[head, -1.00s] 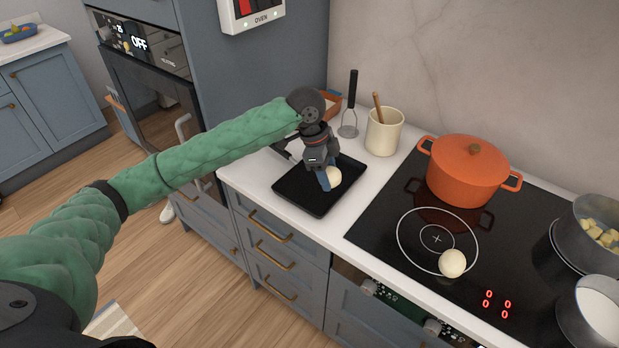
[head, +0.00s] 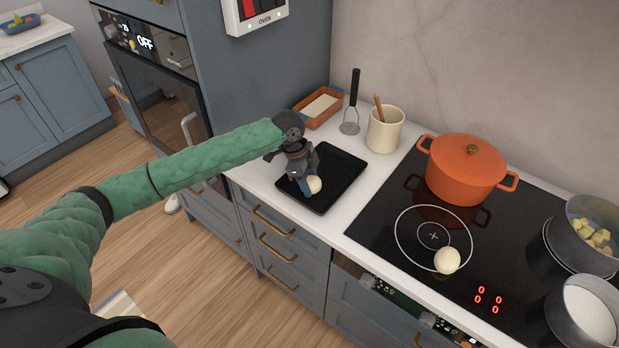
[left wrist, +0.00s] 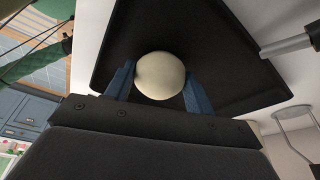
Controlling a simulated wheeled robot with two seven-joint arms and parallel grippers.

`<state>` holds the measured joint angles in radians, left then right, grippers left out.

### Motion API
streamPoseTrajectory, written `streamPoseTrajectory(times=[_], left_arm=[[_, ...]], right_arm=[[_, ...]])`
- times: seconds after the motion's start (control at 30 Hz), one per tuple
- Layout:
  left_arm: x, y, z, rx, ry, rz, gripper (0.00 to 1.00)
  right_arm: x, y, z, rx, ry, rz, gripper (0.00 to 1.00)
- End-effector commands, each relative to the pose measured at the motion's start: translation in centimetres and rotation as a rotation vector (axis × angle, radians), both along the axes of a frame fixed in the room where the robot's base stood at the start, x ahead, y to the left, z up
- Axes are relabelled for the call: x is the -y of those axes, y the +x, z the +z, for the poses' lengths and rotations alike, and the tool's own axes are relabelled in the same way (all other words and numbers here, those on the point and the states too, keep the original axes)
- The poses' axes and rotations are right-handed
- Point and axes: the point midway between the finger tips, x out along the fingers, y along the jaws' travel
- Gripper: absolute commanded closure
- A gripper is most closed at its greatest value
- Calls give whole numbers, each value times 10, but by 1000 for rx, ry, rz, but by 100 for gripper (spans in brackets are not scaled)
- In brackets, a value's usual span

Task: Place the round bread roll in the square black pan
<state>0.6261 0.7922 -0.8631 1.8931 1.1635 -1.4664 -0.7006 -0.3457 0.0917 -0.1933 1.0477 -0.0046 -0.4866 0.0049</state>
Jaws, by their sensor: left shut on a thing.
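The round bread roll (head: 314,184) is pale and sits between the fingers of my left gripper (head: 308,188), over the front left part of the square black pan (head: 345,168). In the left wrist view my left gripper's blue fingers (left wrist: 160,84) are shut on the roll (left wrist: 160,72) from both sides. The pan (left wrist: 215,40) fills most of the background there. I cannot tell whether the roll touches the pan's floor. A second pale round roll-like thing (head: 447,260) lies on the hob's front left ring. My right gripper is not in view.
An orange pot (head: 465,170) and two grey pans stand on the black hob (head: 390,215). Behind the black pan are an orange dish (head: 320,108), a masher (head: 350,120) and a cream utensil crock (head: 384,132). A tall oven cabinet stands at the left.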

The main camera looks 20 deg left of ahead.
Motion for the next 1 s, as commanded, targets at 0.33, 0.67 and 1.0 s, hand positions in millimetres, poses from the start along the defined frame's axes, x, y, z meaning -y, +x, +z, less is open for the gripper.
streamPoseTrajectory(times=[0.33,0.67,1.0], left_arm=[[0,0,-2,0,-1,0,69],[0,0,-2,0,-1,0,25],[-6,1,18,3,-2,0,25]], right_arm=[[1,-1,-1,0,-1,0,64],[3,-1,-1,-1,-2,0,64],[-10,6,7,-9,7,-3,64]])
